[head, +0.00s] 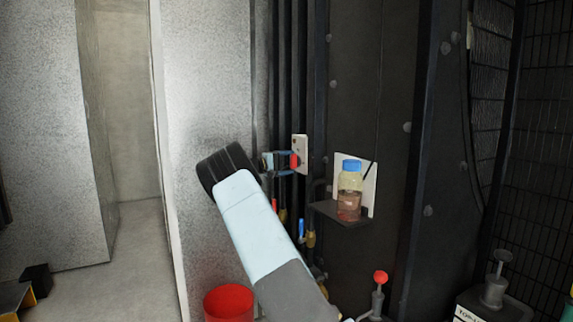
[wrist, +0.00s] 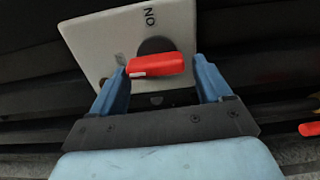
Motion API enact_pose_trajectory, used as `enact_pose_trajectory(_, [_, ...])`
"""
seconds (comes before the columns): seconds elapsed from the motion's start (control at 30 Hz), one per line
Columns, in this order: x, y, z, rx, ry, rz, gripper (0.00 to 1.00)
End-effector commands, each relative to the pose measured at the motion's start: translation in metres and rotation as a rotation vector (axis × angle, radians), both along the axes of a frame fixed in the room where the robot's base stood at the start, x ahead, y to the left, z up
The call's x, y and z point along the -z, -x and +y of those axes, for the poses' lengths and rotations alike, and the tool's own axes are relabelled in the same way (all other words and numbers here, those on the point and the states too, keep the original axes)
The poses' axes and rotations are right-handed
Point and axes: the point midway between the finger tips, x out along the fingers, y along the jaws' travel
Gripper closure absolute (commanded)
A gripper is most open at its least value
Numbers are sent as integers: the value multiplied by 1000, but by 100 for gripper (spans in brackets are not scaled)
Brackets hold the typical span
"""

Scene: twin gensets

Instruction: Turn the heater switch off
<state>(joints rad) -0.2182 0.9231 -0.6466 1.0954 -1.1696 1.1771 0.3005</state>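The heater switch is a pale plate with a red handle (wrist: 155,66) on a dark round hub. In the wrist view the plate (wrist: 95,40) is tilted, with "ON" upside down near its top edge and a smaller, unreadable mark at its left. My gripper (wrist: 160,76) is open, its two blue fingers on either side of the red handle. The handle's left end is close to the left finger; a small gap shows at the right. I cannot tell whether they touch. In the head view my gripper (head: 279,162) reaches the plate (head: 301,146) and red handle (head: 294,160).
A small shelf (head: 327,210) with a blue-capped bottle (head: 350,196) is right of the switch. Dark vertical pipes (head: 285,70) run behind my gripper. A red bucket (head: 228,303) and a red-knobbed lever (head: 380,278) are lower down. Open floor (head: 140,260) lies at left.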

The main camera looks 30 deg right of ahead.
Motion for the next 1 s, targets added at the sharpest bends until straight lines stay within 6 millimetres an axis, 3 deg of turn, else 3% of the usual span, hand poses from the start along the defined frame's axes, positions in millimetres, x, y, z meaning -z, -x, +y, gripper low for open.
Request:
enact_pose_trajectory(0.13, [-1, 0, 0, 1, 1, -2, 7])
enact_pose_trajectory(0.47, [-2, 0, 4, 0, 1, -3, 6])
enact_pose_trajectory(0.67, [-1, 1, 30, -1, 1, -2, 6])
enact_pose_trajectory(1.0, [0, 3, 96, -1, 1, -1, 6])
